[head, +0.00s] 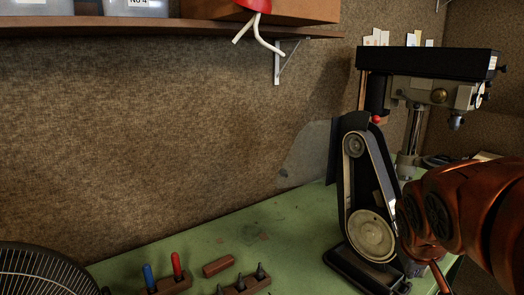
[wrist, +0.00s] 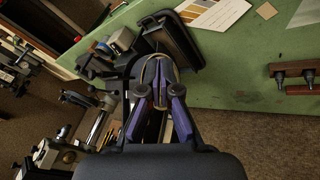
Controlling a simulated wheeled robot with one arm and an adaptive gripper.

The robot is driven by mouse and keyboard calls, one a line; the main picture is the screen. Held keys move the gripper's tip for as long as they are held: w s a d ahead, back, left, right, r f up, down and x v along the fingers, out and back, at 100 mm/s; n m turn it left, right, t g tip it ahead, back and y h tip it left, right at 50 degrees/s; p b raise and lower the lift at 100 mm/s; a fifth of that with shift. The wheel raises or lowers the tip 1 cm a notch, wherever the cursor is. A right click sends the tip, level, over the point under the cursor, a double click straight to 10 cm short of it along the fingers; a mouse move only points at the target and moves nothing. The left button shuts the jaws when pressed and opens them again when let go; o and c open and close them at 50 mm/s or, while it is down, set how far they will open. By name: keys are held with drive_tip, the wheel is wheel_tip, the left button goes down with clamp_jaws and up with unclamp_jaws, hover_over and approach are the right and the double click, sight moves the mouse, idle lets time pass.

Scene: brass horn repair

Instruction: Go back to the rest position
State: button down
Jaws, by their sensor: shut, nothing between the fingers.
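My gripper (wrist: 158,68) shows in the wrist view, its purple-padded fingers drawn together with nothing seen between them. It hangs over the belt sander (wrist: 180,45), whose dark base lies just beyond the fingertips; I cannot tell whether they touch. In the head view my red-brown arm comes in at the right edge, close in front of the belt sander (head: 368,205) and partly covering its right side. The gripper itself cannot be made out there.
A drill press (head: 430,75) stands behind the sander. The green bench (head: 290,215) is largely clear left of the sander, with a wooden tool block (head: 165,285) at the front. A shelf (head: 160,27) runs along the wall. A fan (head: 45,275) stands lower left.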

drive_tip(key=s+a+f+g+y, duration=0.1)
drive_tip(key=s+a+f+g, duration=0.2)
drive_tip(key=s, duration=0.8)
drive_tip(key=s+a+f+m+g+y, duration=0.1)
drive_tip(key=s+a+f+g+y, duration=0.1)
drive_tip(key=s+a+f, duration=0.5)
drive_tip(key=s+a+g, duration=0.1)
drive_tip(key=s+a, duration=0.1)
drive_tip(key=s, duration=0.2)
drive_tip(key=shift+s+f+g+y, duration=0.25)
drive_tip(key=shift+g+y, duration=0.05)
